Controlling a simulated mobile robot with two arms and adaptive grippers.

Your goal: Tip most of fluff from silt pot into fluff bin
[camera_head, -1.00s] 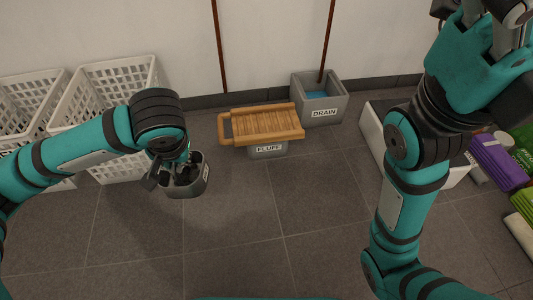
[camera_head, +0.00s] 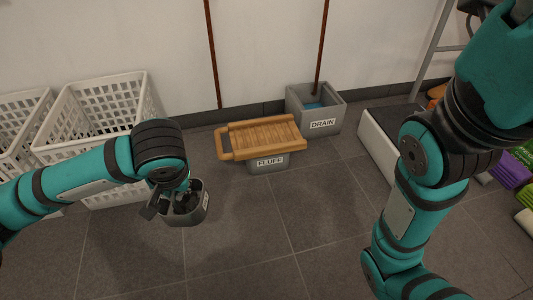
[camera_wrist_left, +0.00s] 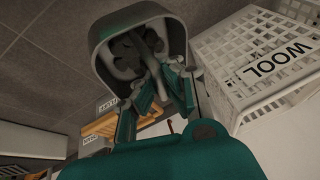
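The silt pot (camera_head: 184,212), a small grey pot with a white label, is held by my left gripper (camera_head: 172,196) above the floor at left centre. In the left wrist view the pot (camera_wrist_left: 103,62) shows its open mouth with dark lumps inside, and the gripper fingers (camera_wrist_left: 160,88) close on its rim. The fluff bin (camera_head: 283,161) is a low grey bin labelled FLUFF, to the right of the pot. A slatted wooden board with a handle (camera_head: 262,135) lies over its top and hides the inside. My right arm rises on the right; its gripper is out of the picture.
A grey DRAIN bin (camera_head: 300,113) with blue inside and a brown pole stands behind right of the fluff bin. White baskets (camera_head: 100,110) stand at left by the wall, one labelled WOOL. A white box (camera_head: 385,145) is at right. The front floor is clear.

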